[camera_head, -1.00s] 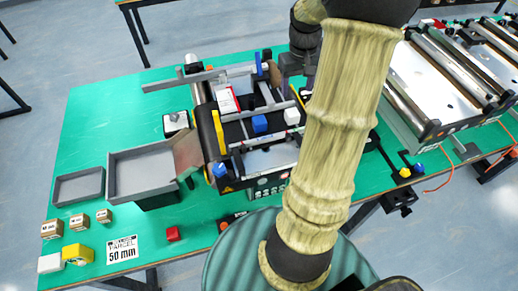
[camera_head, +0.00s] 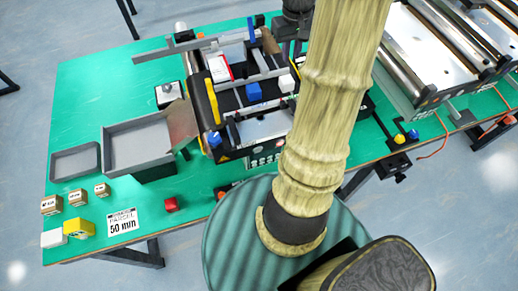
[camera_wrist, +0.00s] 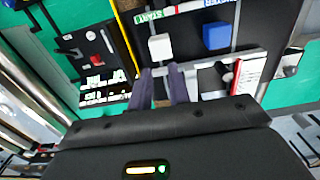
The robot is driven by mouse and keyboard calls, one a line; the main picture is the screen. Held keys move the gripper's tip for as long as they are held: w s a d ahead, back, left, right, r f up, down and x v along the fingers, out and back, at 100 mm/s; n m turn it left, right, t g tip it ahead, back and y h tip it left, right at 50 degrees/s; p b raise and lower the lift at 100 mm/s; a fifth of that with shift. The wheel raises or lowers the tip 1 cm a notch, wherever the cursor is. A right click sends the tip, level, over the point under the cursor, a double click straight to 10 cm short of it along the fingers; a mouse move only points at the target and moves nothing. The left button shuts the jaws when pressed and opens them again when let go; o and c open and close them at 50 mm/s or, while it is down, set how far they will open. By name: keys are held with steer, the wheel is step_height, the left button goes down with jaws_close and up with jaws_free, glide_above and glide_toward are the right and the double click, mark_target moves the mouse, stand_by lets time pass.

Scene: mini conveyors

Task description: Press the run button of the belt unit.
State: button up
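The belt unit (camera_head: 247,122) stands on the green table, with a white block (camera_head: 286,83) and a blue block (camera_head: 254,91) on it. In the wrist view the white block (camera_wrist: 159,46) and blue block (camera_wrist: 216,35) lie beyond my fingertips. A dark control panel (camera_wrist: 88,50) with red parts and white labels is left of the fingers. I cannot tell which control is the run button. My gripper (camera_wrist: 162,87) hangs above the unit, its two fingers apart with nothing seen between them. In the head view its fingertips are hidden.
A grey tray (camera_head: 110,137) and a smaller tray (camera_head: 55,167) stand left of the unit. Several small boxes, a red block (camera_head: 171,204) and a 50 mm card (camera_head: 123,222) lie at the front left. Roller conveyors (camera_head: 440,50) stand at the right.

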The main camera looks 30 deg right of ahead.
jaws_close()
stand_by(1.4)
